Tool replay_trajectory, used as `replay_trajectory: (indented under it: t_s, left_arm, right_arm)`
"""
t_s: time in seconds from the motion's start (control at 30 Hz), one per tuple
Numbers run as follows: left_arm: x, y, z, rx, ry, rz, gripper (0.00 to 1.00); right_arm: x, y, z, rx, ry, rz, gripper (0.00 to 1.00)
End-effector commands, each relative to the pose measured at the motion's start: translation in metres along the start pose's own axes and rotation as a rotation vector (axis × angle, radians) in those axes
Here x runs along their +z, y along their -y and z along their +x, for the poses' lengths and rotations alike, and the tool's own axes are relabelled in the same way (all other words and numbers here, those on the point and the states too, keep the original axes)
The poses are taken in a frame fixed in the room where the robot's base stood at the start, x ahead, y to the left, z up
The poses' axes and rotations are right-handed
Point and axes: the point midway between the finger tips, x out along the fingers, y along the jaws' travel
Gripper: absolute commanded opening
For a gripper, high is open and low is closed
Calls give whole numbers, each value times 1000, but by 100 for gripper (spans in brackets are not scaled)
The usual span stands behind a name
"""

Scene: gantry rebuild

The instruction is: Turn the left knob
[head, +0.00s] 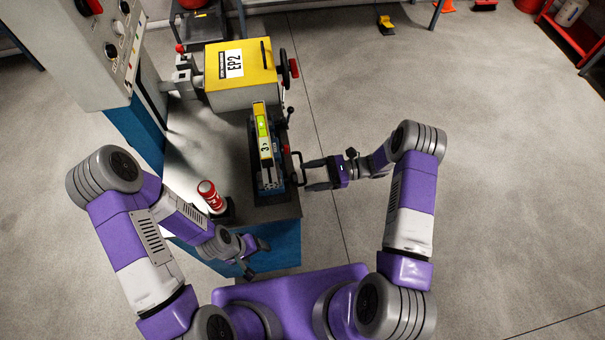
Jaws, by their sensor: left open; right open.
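A grey control panel (62,60) stands at the upper left, with dark round knobs in a row on its face, among them a lower knob (110,50) and an upper knob (124,7). I cannot tell which is the left knob. My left gripper (256,258) is open and empty at the near end of the bench, well away from the panel. My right gripper (310,175) is open, its fingers close to a black handle (299,168) on the right of the bench fixture; I cannot tell whether they touch it.
A yellow-topped box marked EP2 (222,88) with a red-and-black wheel (288,68) sits on the bench (192,140). A blue fixture with a yellow bar (264,150) stands nearer.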

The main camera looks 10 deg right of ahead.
Motion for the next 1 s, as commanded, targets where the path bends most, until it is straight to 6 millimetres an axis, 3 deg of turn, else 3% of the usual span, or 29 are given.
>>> replay_trajectory:
  t_s: [0.2, 0.53, 0.9, 1.0]
  left_arm:
    - [0, -2, -5, 0, 0, 0, 73]
    - [0, -2, -5, 0, 0, 0, 73]
    - [0, -2, -5, 0, 0, 0, 73]
    - [0, -2, -4, 0, 0, 0, 73]
  right_arm:
    - [0, 0, 25, 1, -1, 0, 68]
    - [0, 0, 29, 0, -2, -1, 68]
    - [0, 0, 28, 1, -2, -1, 14]
    - [0, 0, 28, 0, -2, 2, 14]
